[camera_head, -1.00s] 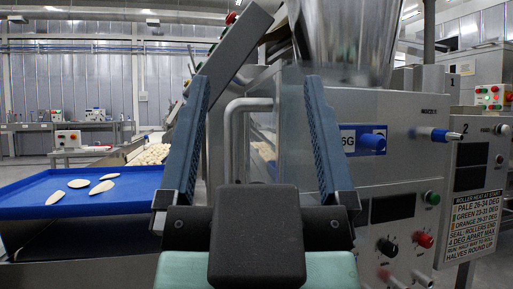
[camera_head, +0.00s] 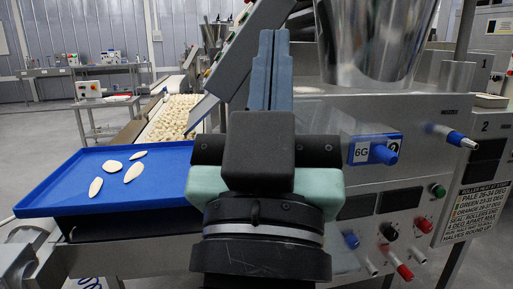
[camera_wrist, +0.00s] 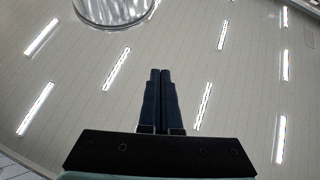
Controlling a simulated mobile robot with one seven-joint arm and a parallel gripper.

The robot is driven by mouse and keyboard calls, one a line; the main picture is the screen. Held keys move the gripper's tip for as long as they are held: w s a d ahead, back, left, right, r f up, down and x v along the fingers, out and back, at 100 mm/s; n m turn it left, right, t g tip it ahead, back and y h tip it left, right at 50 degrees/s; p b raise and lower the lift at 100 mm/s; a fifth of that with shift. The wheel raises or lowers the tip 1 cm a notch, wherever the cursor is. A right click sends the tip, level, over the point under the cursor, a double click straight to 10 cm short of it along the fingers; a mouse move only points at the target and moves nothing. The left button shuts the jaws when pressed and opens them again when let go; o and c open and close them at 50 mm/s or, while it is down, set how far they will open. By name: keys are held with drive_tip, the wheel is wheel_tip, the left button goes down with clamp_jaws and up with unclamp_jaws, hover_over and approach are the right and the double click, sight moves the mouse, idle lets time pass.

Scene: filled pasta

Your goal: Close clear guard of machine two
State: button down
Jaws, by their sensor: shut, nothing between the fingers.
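Machine two (camera_head: 330,118) is the steel machine behind and to the right of my gripper in the head view, with a "2" on its dark side panel (camera_head: 487,150). My gripper (camera_head: 271,34) stands upright before the machine's left part, fingers shut together and empty. The shut fingers also show in the wrist view (camera_wrist: 160,74). I cannot make out the clear guard or its handle now; my gripper and wrist cover that part of the machine. I cannot tell whether the guard is open or shut.
A shiny hopper (camera_head: 375,45) tops the machine. A blue tray (camera_head: 60,200) with several flat dough pieces stands at left, near a conveyor (camera_head: 135,130) of pasta. Knobs and a blue "6G" block (camera_head: 385,154) stick out of the front. Floor is free at far left.

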drive_tip(key=w+a+f+n+g+h+p, duration=0.2)
drive_tip(key=w+a+f+n+g+p, duration=0.4)
drive_tip(key=f+p, duration=0.55)
drive_tip(key=s+a+f+n+g+h+p, duration=0.1)
drive_tip(key=s+a+f+n+p, duration=0.25)
drive_tip(key=s+p, duration=0.25)
drive_tip(key=s+a+f+n+g+h+p, duration=0.1)
drive_tip(key=s+a+f+n+g+p, duration=0.1)
drive_tip(key=s+f+n+p, duration=0.3)
drive_tip(key=w+d+r+p, duration=0.1)
drive_tip(key=w+d+p, duration=0.2)
drive_tip(key=w+d, duration=0.3)
drive_tip(key=w, duration=0.3)
drive_tip(key=shift+w+d+y, duration=0.15)
drive_tip(key=shift+d+y, duration=0.15)
drive_tip(key=shift+d, duration=0.05)
drive_tip(key=shift+r, duration=0.1)
